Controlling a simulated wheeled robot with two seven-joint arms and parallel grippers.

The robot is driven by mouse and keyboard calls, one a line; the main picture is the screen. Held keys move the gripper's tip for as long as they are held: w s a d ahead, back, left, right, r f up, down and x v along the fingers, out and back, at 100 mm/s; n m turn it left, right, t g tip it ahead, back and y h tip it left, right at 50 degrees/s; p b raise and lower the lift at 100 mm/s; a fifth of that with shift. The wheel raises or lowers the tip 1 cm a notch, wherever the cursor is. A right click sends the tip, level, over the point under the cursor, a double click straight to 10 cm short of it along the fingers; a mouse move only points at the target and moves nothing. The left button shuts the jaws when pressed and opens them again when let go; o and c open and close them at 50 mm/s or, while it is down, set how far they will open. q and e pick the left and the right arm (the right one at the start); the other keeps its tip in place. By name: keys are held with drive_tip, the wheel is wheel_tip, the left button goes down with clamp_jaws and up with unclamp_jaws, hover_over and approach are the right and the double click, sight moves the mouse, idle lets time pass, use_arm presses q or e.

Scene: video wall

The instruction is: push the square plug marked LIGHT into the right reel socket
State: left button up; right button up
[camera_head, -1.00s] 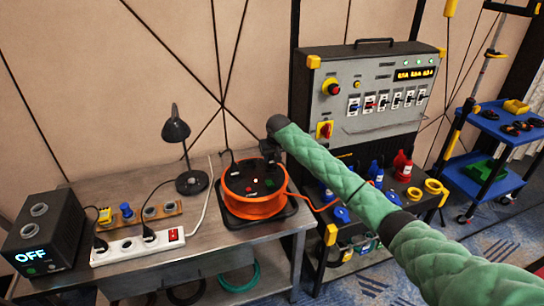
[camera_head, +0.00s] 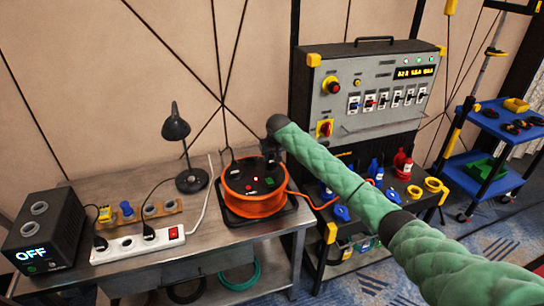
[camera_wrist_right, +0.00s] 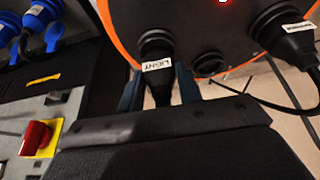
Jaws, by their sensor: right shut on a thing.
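My right gripper (camera_head: 268,160) is over the right side of the orange cable reel (camera_head: 258,206), partly hidden by my own arm. In the right wrist view its two fingers (camera_wrist_right: 158,88) are shut on a black plug (camera_wrist_right: 154,90) with a white label reading LIGHT. The plug's front end meets the dark face of the reel (camera_wrist_right: 205,30) at the right reel socket, which it hides. I cannot tell how deep it sits. Another black plug (camera_wrist_right: 290,38) with a label and cord stands in the reel face. My left gripper is not in view.
A white power strip (camera_head: 128,247), a black box reading OFF (camera_head: 42,240) and a desk lamp (camera_head: 176,130) stand on the metal bench (camera_head: 205,243). A grey switch panel (camera_head: 372,95) stands to the right. Blue connectors (camera_wrist_right: 40,25) show in the wrist view.

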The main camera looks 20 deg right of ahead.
drive_tip(key=shift+f, duration=0.6)
idle(0.4)
drive_tip(key=o, duration=1.6)
drive_tip(key=shift+c, duration=0.2)
drive_tip(key=shift+r, duration=0.1)
drive_tip(key=shift+r+p, duration=2.8)
drive_tip(key=shift+r, duration=0.1)
